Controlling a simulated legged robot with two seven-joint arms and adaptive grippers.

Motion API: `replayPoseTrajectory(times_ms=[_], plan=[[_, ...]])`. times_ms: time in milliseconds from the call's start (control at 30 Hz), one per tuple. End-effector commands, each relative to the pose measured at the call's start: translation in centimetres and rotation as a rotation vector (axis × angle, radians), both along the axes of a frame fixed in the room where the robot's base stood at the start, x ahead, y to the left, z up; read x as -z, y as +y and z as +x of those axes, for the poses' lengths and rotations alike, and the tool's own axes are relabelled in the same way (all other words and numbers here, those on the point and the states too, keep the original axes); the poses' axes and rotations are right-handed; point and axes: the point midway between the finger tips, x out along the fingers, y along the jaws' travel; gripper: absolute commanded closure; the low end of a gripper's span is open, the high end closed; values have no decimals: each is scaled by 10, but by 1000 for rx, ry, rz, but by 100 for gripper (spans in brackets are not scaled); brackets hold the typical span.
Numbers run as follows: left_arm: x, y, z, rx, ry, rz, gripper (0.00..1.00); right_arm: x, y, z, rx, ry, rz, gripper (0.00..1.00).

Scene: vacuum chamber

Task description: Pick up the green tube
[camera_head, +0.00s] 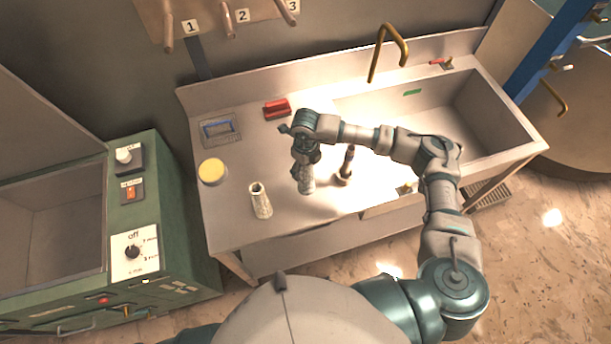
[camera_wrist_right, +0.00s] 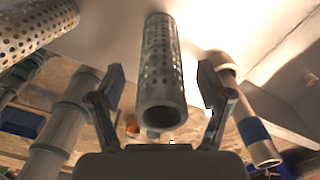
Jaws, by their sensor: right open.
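No plainly green tube shows; the tubes look grey or beige. A perforated tube (camera_head: 306,183) stands on the bench top under my right gripper (camera_head: 303,158). In the right wrist view the perforated tube (camera_wrist_right: 162,75) lies between the two fingers of the right gripper (camera_wrist_right: 163,90), which is open with a gap on each side. A second perforated tube (camera_head: 260,201) stands to the left on the bench; a perforated tube (camera_wrist_right: 35,25) also shows at the wrist view's upper left. The gripper hides the first tube's upper part in the head view. My left gripper is out of view.
A dark upright piece (camera_head: 347,165) stands close right of the gripper. A yellow-topped round container (camera_head: 212,171), a blue-framed tray (camera_head: 219,129) and a red block (camera_head: 277,108) lie farther left and back. A sink (camera_head: 470,112) with a brass tap (camera_head: 388,50) is at right.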

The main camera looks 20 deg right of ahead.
Motion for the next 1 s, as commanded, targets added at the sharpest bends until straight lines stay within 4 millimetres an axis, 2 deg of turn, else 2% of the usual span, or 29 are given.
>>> replayPoseTrajectory(times_ms=[133, 400, 433, 767, 1000], plan=[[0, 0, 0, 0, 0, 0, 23, 0, 0, 0, 0, -1, 1, 22], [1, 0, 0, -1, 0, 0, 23, 0, 0, 0, 0, -1, 1, 89], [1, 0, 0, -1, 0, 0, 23, 0, 0, 0, 0, -1, 1, 93], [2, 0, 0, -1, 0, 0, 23, -3, 0, 1, 0, -2, 1, 93], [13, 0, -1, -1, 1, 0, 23, -27, 0, 1, 0, -5, 2, 93]])
